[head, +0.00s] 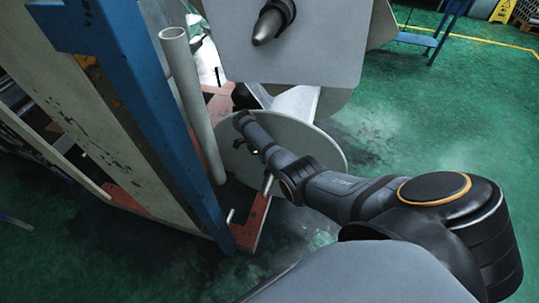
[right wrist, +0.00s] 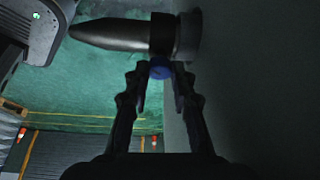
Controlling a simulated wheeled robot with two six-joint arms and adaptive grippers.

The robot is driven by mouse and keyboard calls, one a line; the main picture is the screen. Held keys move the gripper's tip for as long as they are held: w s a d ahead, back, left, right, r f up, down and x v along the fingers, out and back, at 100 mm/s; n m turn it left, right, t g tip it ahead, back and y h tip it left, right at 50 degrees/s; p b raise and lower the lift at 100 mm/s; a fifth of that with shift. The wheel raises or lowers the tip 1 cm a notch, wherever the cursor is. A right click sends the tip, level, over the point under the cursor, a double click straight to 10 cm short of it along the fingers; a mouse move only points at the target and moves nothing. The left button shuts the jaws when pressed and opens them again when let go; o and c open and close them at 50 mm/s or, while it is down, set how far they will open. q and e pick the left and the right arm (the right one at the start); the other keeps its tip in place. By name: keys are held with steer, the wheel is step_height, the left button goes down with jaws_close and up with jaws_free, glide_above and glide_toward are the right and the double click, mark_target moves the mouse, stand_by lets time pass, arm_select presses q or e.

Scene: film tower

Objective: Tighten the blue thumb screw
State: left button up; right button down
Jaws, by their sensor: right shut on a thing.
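The blue thumb screw (right wrist: 160,71) is small in the right wrist view, at the underside of a dark collar (right wrist: 162,34) on a pointed metal spindle (right wrist: 110,35). My right gripper (right wrist: 161,76) is shut on the screw, with one finger on each side of it. The fingers hide part of the screw. In the head view, my right arm reaches in from the right and its far end lies in front of a round grey disc (head: 310,140); the fingers and the screw cannot be made out there. My left gripper is not in view.
A grey plate (head: 320,50) with a pointed spindle (head: 268,25) stands at the top of the head view. A blue upright post (head: 150,110) and a grey tube (head: 190,100) stand left of my arm. Open green floor (head: 450,120) lies to the right.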

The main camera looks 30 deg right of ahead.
steer(key=shift+m, duration=0.4)
steer(key=c, duration=1.1)
jaws_free()
steer(key=v, duration=1.2)
steer(key=shift+d, duration=0.2)
